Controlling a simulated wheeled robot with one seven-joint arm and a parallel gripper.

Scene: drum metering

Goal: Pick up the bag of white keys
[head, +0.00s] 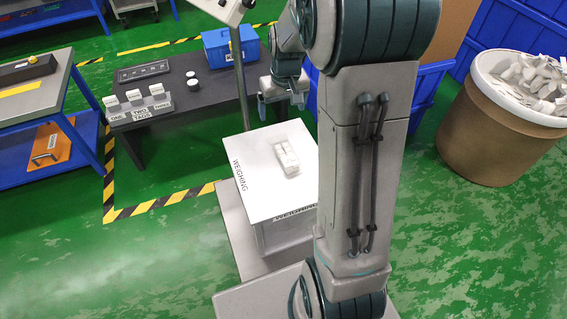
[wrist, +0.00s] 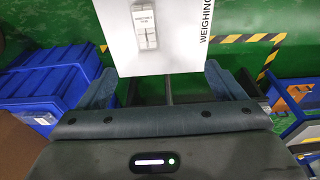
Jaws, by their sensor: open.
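The bag of white keys (head: 286,157) appears to be the small clear pack of white pieces lying on the white top of the weighing scale (head: 258,192). In the wrist view the bag (wrist: 145,24) shows near the top edge, with small dark print on it, on the scale top (wrist: 187,52). My gripper (head: 281,98) is open, with nothing between its fingers. In the head view it is above and behind the bag, apart from it. In the wrist view the open fingers of my gripper (wrist: 159,74) point toward the scale, short of the bag.
A dark bench (head: 195,100) behind the scale holds small labelled white stacks (head: 134,98) and a blue toolbox (head: 229,46). A drum of white pieces (head: 507,110) stands at right by blue bins (head: 518,25). The scale's post (head: 240,90) rises near my gripper. Green floor lies open at lower left.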

